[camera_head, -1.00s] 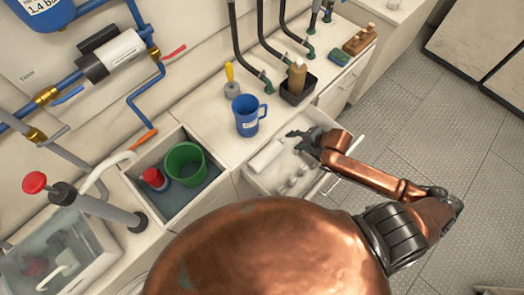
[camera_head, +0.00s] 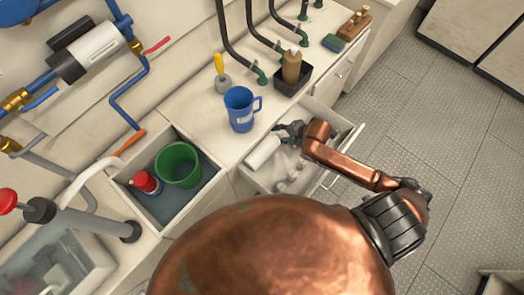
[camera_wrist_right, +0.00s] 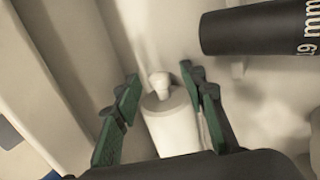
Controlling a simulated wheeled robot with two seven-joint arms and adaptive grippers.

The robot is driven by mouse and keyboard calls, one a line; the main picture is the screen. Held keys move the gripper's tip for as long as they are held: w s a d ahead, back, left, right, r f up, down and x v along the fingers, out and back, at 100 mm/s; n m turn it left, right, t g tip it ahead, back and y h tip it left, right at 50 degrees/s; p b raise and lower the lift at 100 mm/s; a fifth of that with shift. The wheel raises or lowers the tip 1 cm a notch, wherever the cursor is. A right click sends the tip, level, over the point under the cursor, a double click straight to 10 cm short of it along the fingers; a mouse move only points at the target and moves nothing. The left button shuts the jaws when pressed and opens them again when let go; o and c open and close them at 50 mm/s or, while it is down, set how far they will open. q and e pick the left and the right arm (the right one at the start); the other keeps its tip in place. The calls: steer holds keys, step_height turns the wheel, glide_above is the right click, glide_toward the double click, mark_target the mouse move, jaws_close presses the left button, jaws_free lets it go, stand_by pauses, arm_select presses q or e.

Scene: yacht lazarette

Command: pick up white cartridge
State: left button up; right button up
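The white cartridge (camera_head: 263,152) lies in the open drawer, at its left side in the head view. In the right wrist view the cartridge (camera_wrist_right: 172,128) shows end-on with its pale nozzle pointing away, between the two green fingers. My right gripper (camera_head: 287,135) is over the drawer at the cartridge's upper right end. In the wrist view the right gripper (camera_wrist_right: 160,82) is open, with a finger on each side of the cartridge; the right finger is close to it, and contact cannot be told. My left gripper is not in view.
The open drawer (camera_head: 345,150) also holds several small pale items (camera_head: 290,178). A black cylinder (camera_wrist_right: 262,30) marked "19 mm" is at the wrist view's upper right. A blue mug (camera_head: 240,110) stands on the counter above the drawer.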

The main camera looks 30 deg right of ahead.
jaws_close()
stand_by(0.4)
steer(key=shift+r, duration=0.1)
